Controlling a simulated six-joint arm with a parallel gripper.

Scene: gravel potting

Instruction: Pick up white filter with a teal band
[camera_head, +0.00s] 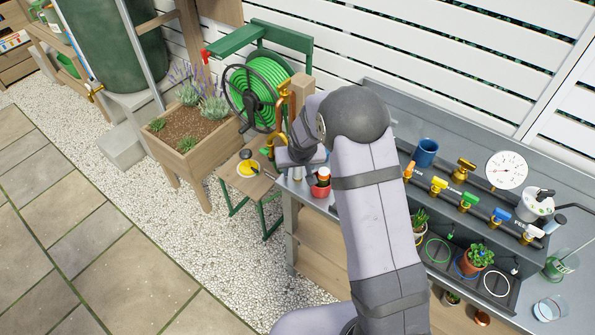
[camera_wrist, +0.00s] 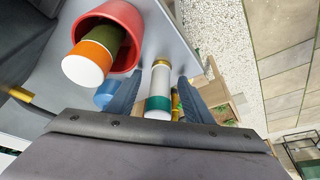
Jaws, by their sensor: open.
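The white filter with a teal band (camera_wrist: 160,82) shows in the wrist view, its teal band toward my gripper's palm. A small brassy end shows at its far end. My gripper (camera_wrist: 159,79) is open, with one dark finger on each side of the filter. I see gaps between the fingers and the filter; contact is not visible. In the head view my gripper (camera_head: 299,160) is at the left end of the grey bench and largely covered by my arm, and the filter there is mostly hidden.
A red pot (camera_wrist: 134,22) close by on the left holds a white filter with an orange band (camera_wrist: 86,66). A blue object (camera_wrist: 107,93) lies beside the left finger. In the head view, taps (camera_head: 439,184), a blue cup (camera_head: 426,152) and a gauge (camera_head: 506,170) stand along the bench.

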